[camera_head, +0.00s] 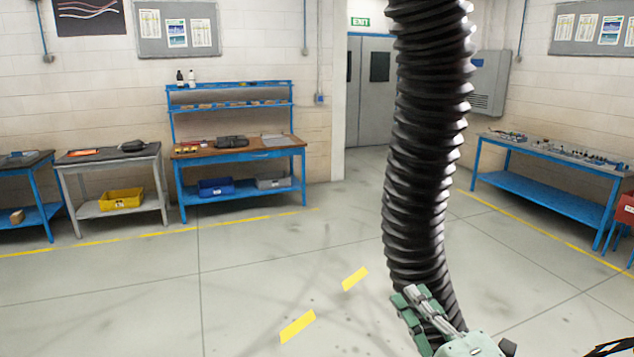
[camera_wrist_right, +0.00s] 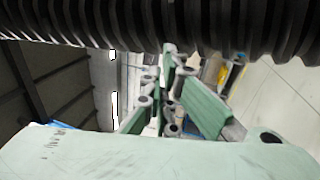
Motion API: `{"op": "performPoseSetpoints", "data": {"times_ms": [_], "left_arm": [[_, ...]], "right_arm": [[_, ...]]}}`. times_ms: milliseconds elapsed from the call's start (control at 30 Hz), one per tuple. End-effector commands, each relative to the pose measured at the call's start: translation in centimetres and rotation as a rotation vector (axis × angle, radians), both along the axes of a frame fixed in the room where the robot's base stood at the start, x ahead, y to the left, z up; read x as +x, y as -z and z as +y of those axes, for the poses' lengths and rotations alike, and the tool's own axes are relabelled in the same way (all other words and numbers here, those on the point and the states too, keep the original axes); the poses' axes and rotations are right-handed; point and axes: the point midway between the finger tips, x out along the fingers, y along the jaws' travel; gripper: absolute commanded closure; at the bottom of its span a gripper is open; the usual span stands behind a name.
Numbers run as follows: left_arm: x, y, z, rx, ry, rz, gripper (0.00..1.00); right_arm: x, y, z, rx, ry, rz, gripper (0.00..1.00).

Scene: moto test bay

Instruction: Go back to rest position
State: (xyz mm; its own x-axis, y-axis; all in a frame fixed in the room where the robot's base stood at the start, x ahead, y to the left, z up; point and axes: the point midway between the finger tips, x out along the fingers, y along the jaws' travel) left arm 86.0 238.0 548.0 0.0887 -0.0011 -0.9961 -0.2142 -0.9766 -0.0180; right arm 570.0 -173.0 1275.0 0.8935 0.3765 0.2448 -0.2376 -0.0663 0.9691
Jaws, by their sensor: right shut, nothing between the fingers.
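My right gripper (camera_head: 412,296) is at the lower right of the head view, with green and grey fingers. It is shut and empty, in front of the lower end of a thick black corrugated hose (camera_head: 425,150). The hose hangs from above the picture and curves down to the right behind the gripper. In the right wrist view the gripper's fingers (camera_wrist_right: 180,100) show close up, and the hose (camera_wrist_right: 190,25) crosses the top of the picture, close to the fingers. Whether they touch I cannot tell. My left gripper is in neither view.
Blue and grey workbenches (camera_head: 240,150) stand along the back left wall. A blue bench (camera_head: 550,175) with small parts stands at the right, near a red object (camera_head: 626,208). Grey double doors (camera_head: 370,90) are behind the hose. The floor (camera_head: 150,300) at the left is clear.

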Motion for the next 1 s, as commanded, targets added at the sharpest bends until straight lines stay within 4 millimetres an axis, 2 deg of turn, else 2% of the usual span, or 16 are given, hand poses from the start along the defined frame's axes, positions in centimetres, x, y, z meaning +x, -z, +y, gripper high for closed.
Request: {"op": "performPoseSetpoints", "data": {"times_ms": [33,167,267,300,400,500,600,867,900,1000], "left_arm": [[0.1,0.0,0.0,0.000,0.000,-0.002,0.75],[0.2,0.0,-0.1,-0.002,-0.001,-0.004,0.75],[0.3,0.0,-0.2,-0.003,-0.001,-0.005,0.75],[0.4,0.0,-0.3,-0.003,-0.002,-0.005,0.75],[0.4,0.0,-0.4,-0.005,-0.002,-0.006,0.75],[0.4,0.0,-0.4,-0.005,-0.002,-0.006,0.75],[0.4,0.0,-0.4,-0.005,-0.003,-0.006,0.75],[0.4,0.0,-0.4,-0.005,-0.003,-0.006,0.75],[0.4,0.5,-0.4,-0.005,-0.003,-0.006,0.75],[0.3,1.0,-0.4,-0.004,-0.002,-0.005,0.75]], "right_arm": [[-0.3,2.2,-1.2,0.126,0.069,0.112,1.00],[-2.3,9.0,-4.4,0.421,0.261,0.408,1.00],[-5.8,15.0,-5.9,0.628,0.416,0.649,1.00],[-7.6,17.4,-6.2,0.703,0.477,0.746,1.00],[-12.5,22.2,-6.3,0.850,0.618,0.957,1.00],[-16.9,25.4,-5.9,0.952,0.730,1.123,1.00],[-20.9,27.5,-5.2,1.024,0.822,1.258,1.00],[-30.1,30.3,-2.9,1.145,1.026,1.547,1.00],[-29.5,32.1,-3.0,1.137,1.026,1.542,1.00],[-28.8,35.2,-3.0,1.128,1.030,1.547,1.00]]}}
